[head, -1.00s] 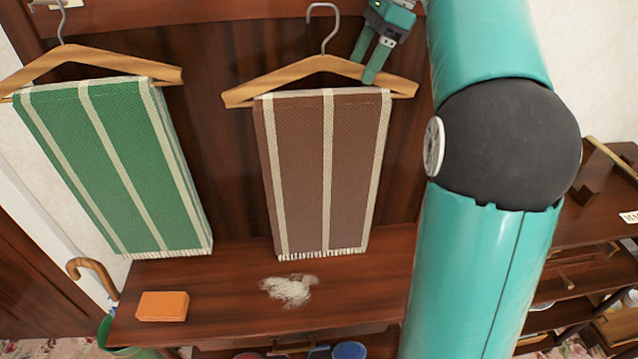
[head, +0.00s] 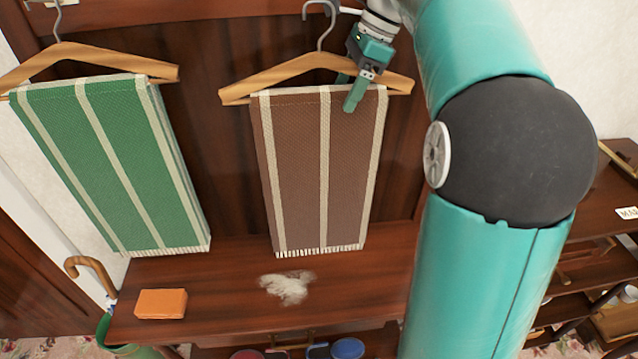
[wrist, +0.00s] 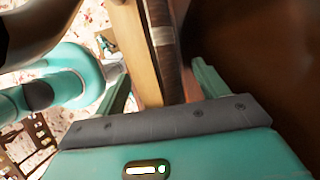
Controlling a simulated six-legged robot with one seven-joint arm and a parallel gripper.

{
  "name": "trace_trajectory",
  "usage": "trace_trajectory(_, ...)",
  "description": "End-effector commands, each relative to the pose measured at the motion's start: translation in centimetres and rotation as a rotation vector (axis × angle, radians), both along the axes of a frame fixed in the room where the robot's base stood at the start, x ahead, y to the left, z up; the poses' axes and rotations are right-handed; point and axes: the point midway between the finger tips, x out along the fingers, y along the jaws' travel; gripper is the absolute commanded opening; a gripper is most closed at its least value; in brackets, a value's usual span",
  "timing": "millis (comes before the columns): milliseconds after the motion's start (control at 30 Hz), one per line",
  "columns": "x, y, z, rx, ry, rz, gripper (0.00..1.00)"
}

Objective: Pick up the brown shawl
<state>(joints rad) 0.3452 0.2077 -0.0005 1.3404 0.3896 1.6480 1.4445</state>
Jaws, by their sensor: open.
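The brown shawl (head: 300,180) with cream stripes hangs folded over a wooden hanger (head: 270,78) in the middle of the head view. My gripper (head: 350,90) is open at the right part of the hanger, by the shawl's top edge. One finger shows in front of the shawl; the other is mostly hidden behind the hanger. In the wrist view, the hanger's wood (wrist: 142,45) and a strip of the shawl (wrist: 166,50) run between the two spread fingers.
A green striped shawl (head: 110,165) hangs on another hanger to the left. Below is a wooden bench top (head: 225,285) with an orange box (head: 161,303) and a pale fluffy patch (head: 288,287). A dark wood panel stands behind the shawls.

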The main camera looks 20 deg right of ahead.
Motion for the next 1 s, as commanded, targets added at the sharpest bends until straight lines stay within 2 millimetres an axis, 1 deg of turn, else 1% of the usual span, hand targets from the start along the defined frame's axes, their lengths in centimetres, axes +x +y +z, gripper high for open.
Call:
trace_trajectory(500, -0.01, -0.02, -0.33, 0.0, -0.001, 0.0, 0.73)
trace_trajectory(567, -0.02, -0.02, -0.33, 0.0, -0.001, 0.0, 0.63)
trace_trajectory(700, -0.02, -0.02, -0.33, 0.0, -0.001, 0.0, 0.35)
trace_trajectory(867, -0.03, -0.03, -0.34, 0.0, -0.001, 0.0, 0.04)
trace_trajectory(900, -0.03, -0.03, -0.34, 0.0, -0.001, 0.0, 0.0)
trace_trajectory(1000, -0.02, -0.01, -0.25, 0.001, -0.002, 0.0, 0.0)
